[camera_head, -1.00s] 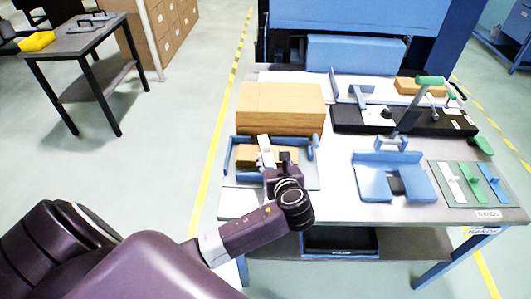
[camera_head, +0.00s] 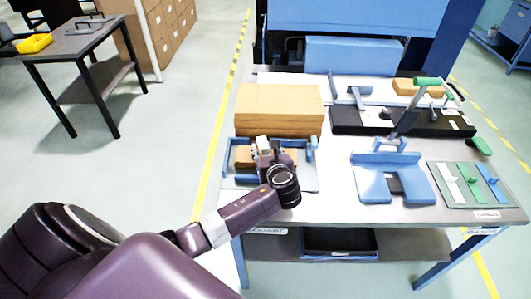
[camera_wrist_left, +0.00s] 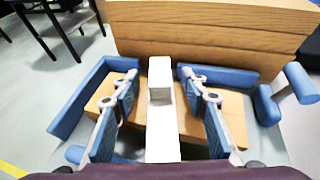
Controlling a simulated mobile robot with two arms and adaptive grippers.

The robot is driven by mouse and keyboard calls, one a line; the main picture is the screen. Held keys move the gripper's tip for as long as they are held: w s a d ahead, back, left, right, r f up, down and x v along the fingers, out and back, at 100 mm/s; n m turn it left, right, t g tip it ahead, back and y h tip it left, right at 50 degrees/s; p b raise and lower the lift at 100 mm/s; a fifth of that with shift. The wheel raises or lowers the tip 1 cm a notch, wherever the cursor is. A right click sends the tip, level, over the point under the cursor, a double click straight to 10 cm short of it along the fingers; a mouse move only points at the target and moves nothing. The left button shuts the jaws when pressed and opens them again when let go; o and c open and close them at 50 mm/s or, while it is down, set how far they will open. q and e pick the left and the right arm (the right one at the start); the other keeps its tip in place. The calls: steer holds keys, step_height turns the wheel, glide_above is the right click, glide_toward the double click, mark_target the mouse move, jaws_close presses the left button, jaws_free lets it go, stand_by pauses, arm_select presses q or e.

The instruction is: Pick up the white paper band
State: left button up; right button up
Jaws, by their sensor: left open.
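A white band (camera_wrist_left: 162,140) with an upright white tab lies across a brown kraft pack (camera_wrist_left: 232,118) in the left wrist view. The pack sits in a blue-walled tray (camera_head: 314,168) at the table's left front; it is largely hidden by my arm in the head view. My left gripper (camera_wrist_left: 160,95) is open, one finger on each side of the band, with gaps showing on both sides. It also shows above the tray in the head view (camera_head: 271,150). Another white strip with a tab (camera_head: 447,183) lies on the grey-green board at the right. My right gripper is not in view.
A large brown stack (camera_head: 279,107) stands just behind the tray. Right of the tray are a blue U-shaped fixture (camera_head: 372,183) and a black bar with a green-handled lever (camera_head: 427,82). Green (camera_head: 470,180) and blue strips (camera_head: 492,183) lie on the board.

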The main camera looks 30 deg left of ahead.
arm_select(q)
steer(key=c, duration=0.8)
steer(key=shift+o, duration=0.2)
